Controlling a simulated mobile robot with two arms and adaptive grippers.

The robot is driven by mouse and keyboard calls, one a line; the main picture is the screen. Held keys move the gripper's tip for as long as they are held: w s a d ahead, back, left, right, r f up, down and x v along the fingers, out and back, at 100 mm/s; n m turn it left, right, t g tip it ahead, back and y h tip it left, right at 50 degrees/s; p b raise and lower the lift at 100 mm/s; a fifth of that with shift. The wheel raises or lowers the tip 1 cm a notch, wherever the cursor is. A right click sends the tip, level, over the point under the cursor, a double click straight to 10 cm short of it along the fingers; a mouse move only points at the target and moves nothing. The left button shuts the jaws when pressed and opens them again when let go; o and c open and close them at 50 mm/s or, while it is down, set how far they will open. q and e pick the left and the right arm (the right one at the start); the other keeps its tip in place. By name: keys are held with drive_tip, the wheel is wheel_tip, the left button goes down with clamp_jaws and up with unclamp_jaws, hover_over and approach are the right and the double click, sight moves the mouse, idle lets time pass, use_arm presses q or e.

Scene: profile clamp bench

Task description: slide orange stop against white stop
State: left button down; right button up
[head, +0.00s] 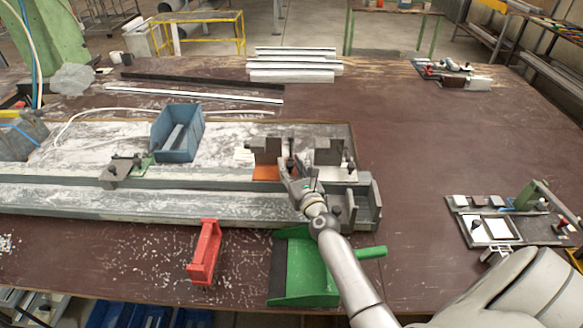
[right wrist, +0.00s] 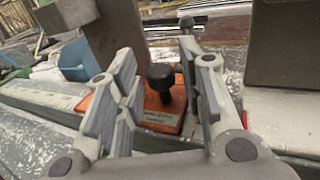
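The orange stop (head: 266,173) sits on the long rail of the bench, a dark grey block on an orange base. In the right wrist view its orange base (right wrist: 104,112) carries a black knob (right wrist: 161,82). The white stop (head: 328,151) stands to its right with a gap between them; its pale base (right wrist: 286,118) shows at the right of the wrist view. My right gripper (head: 289,168) is open at the orange stop, with its fingers (right wrist: 162,68) on either side of the knob and visible space around it. My left gripper is not in view.
A grey end block (head: 367,204) closes the rail's right end. A blue bin (head: 178,133) and a small green-and-grey clamp (head: 121,168) stand to the left. A red holder (head: 205,252) and a green dustpan (head: 303,271) lie in front.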

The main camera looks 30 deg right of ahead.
clamp_jaws()
drive_tip(key=shift+d, duration=0.1)
drive_tip(key=shift+s+d+f, duration=0.15)
drive_tip(key=shift+s+d, duration=0.1)
drive_tip(key=shift+d, duration=0.05)
drive_tip(key=s+d, duration=0.1)
drive_tip(key=s+d+b, duration=0.1)
drive_tip(key=d, duration=0.1)
drive_tip(key=shift+s+d, duration=0.15)
drive_tip(key=shift+d, duration=0.05)
drive_tip(key=shift+o, duration=1.5)
unclamp_jaws()
